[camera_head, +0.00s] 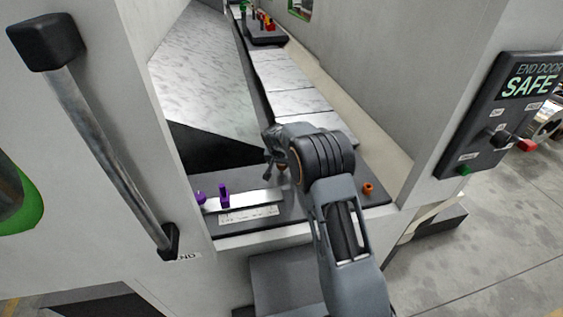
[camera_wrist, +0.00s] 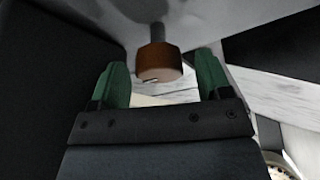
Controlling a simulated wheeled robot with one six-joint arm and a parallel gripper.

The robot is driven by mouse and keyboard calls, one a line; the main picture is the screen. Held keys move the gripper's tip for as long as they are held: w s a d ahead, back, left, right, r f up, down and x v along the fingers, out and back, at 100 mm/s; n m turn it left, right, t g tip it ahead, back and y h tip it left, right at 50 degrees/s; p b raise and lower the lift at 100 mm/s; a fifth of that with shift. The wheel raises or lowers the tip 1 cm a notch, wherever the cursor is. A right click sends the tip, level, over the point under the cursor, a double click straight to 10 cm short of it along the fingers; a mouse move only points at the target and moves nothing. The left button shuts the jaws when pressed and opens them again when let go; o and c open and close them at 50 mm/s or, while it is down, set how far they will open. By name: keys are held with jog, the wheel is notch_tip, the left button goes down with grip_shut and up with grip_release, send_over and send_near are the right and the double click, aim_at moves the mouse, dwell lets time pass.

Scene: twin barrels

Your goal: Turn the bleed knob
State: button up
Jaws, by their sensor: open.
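A brown-orange knob (camera_wrist: 158,63) on a grey stem shows at the top centre of the wrist view. It lies between the green fingertips of my gripper (camera_wrist: 162,68), which is open. A gap shows on each side of the knob; I cannot tell how deep it sits between the fingers. In the head view my gripper (camera_head: 269,152) is over the dark ledge inside the door opening. A small brownish part (camera_head: 283,171) shows just below it, mostly hidden by my arm. No label marks either as the bleed knob.
An orange knob (camera_head: 368,188) stands on the ledge right of my arm. Purple clamps (camera_head: 224,195) on a metal bar stand to the left. A door handle (camera_head: 110,150) is at left; a control panel (camera_head: 500,115) reading SAFE is at right. Walls flank the opening.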

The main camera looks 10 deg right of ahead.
jog(key=c, duration=0.9)
jog(key=shift+n+y+b, duration=0.3)
jog(key=shift+n+b, duration=0.2)
jog(key=shift+n, duration=0.5)
jog(key=shift+d+n+t+y+b, duration=0.15)
jog(key=shift+n+y+b, duration=0.15)
jog(key=shift+n, duration=0.6)
jog(key=shift+n+t+y+b, duration=0.2)
jog(key=shift+n+y, duration=0.2)
jog(key=shift+n, duration=0.5)
jog(key=shift+r+n, duration=0.1)
jog(key=shift+n, duration=0.2)
jog(key=o, duration=0.9)
